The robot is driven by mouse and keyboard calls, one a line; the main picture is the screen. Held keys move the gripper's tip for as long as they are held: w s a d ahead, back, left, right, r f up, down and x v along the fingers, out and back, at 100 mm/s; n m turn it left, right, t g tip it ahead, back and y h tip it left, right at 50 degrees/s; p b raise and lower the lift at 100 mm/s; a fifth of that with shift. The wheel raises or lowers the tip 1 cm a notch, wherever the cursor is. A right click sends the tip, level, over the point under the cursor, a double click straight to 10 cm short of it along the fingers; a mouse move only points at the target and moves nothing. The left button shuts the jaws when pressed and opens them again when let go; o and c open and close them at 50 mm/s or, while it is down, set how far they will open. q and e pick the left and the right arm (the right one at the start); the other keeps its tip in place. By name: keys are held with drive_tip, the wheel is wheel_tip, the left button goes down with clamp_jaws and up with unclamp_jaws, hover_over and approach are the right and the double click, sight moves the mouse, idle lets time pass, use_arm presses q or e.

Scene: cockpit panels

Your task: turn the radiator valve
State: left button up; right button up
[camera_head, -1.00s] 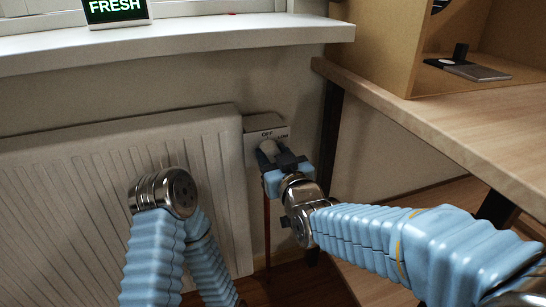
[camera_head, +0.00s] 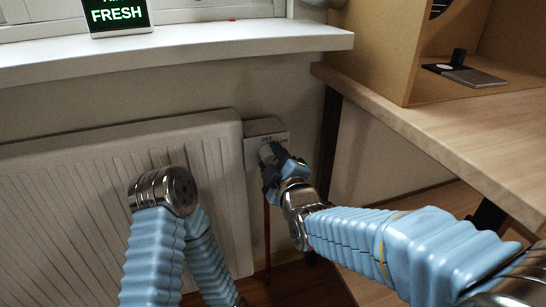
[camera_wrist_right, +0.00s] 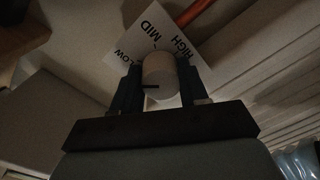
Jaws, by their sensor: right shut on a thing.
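The radiator valve is a pale round knob (camera_wrist_right: 160,76) with a dark mark on its side, in the right wrist view. Behind it is a white label plate (camera_wrist_right: 150,38) lettered LOW, MID and HIGH. In the head view the plate (camera_head: 253,150) is at the radiator's right end, and the knob (camera_head: 266,153) is mostly covered by my gripper. My right gripper (camera_wrist_right: 160,92) is shut on the knob, one finger on each side; in the head view it is tilted. My left arm (camera_head: 165,192) is bent in front of the radiator; its gripper is not in view.
The white radiator (camera_head: 90,165) fills the left, under a windowsill (camera_head: 180,45) with a FRESH display (camera_head: 117,15). A wooden desk (camera_head: 440,130) with a box-like shelf stands at the right. A red pipe (camera_head: 267,235) runs down below the valve.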

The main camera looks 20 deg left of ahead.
drive_tip(key=n+p, duration=0.1)
drive_tip(key=n, duration=0.5)
drive_tip(key=shift+p, duration=0.35)
drive_tip(key=shift+n, duration=0.3)
drive_tip(key=o, duration=1.1)
drive_tip(key=shift+c, duration=0.2)
drive_tip(key=p+v, duration=0.2)
drive_tip(key=v, duration=1.2)
drive_tip(key=shift+a, duration=0.2)
drive_tip(key=shift+f, duration=0.1)
